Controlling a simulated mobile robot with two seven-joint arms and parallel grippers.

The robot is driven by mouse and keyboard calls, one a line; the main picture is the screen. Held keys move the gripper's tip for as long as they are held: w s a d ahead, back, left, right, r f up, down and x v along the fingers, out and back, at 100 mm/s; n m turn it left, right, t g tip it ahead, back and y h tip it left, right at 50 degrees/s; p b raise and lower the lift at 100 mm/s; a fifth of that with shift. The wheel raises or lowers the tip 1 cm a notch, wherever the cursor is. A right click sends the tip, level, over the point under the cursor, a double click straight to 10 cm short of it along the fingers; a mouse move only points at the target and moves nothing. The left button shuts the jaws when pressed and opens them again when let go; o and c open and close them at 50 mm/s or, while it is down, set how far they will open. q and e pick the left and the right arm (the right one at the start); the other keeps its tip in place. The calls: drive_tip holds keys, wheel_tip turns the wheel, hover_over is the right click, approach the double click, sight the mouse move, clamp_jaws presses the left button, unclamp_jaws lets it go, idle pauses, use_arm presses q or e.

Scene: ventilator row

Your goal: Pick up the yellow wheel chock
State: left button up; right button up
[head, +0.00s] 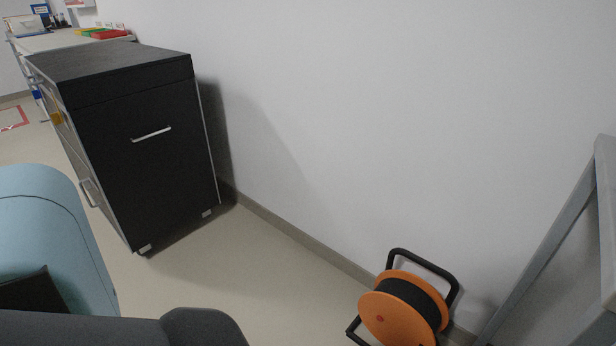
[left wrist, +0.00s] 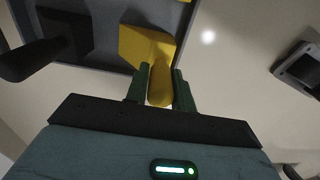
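The yellow wheel chock (left wrist: 146,45) shows at the top middle of the left wrist view, against a dark grey panel. A narrower rounded yellow part of it reaches down between the green fingers of my left gripper (left wrist: 161,84). The fingers lie close along both sides of this part with no clear gap, so the gripper looks shut on it. The head view shows neither the chock nor my left gripper's fingers. My right gripper is in neither view.
A black object (left wrist: 66,36) is left of the chock. In the head view, a black cabinet (head: 145,150) stands by the wall, with an orange cable reel (head: 398,312) on the floor at lower right and a grey frame (head: 545,255) beyond it. Floor between cabinet and reel is clear.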

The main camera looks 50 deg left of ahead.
use_arm(q)
clamp_jaws()
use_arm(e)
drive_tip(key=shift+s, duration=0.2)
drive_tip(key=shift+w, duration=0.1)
